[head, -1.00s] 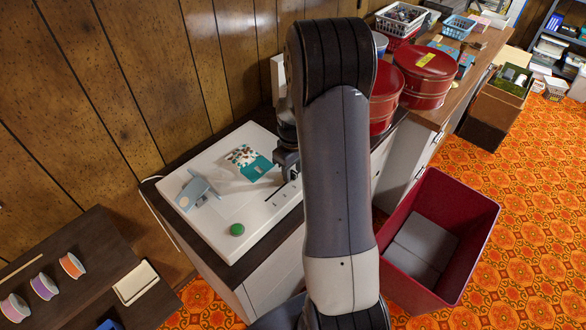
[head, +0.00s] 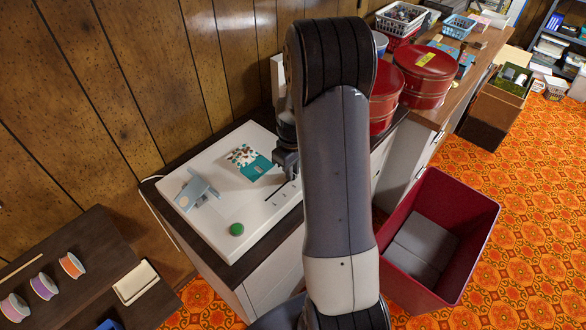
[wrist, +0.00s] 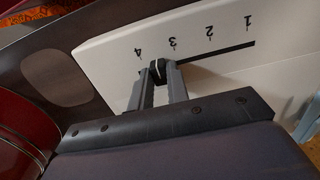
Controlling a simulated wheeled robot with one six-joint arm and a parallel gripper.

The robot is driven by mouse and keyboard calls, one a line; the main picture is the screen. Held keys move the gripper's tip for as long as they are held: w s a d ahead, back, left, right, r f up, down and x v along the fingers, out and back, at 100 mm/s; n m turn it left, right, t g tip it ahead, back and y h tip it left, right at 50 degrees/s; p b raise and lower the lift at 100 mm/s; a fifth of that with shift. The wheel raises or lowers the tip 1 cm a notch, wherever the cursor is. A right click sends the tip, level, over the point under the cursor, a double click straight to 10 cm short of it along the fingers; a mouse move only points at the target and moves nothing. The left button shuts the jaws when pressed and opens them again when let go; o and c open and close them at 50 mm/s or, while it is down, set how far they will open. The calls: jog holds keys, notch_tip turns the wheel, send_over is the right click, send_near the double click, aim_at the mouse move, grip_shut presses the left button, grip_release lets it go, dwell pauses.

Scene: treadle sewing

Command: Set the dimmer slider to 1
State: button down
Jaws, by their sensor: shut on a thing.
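The dimmer is a dark slot (wrist: 215,53) in a white panel (wrist: 110,45), with the marks 4, 3, 2 and 1 beside it in the wrist view. The slider's black knob (wrist: 157,70) stands between the marks 4 and 3. My gripper (wrist: 160,72) is shut on the knob, one finger on each side. In the head view my gripper (head: 286,163) is at the right side of the white panel (head: 222,210), partly behind my arm. The slot's near end (head: 282,190) shows there, but the knob is hidden.
The panel also carries a green button (head: 237,229), a light blue metal part (head: 196,190) and a teal patterned packet (head: 257,167). Red round tins (head: 425,75) stand behind my arm at right. A red bin (head: 440,290) is on the floor.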

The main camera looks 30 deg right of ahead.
aim_at(266, 200)
jog(key=s+a, duration=0.1)
jog(key=a, duration=0.2)
jog(key=s+a+b, duration=0.1)
jog(key=a, duration=0.2)
jog(key=s+a, duration=0.1)
jog(key=a, duration=0.3)
jog(key=shift+s+b, duration=0.25)
jog(key=shift+b, duration=0.1)
jog(key=c, duration=1.5)
grip_release()
jog(key=shift+s+a, duration=0.1)
jog(key=shift+o, duration=0.7)
jog(key=shift+r, duration=0.15)
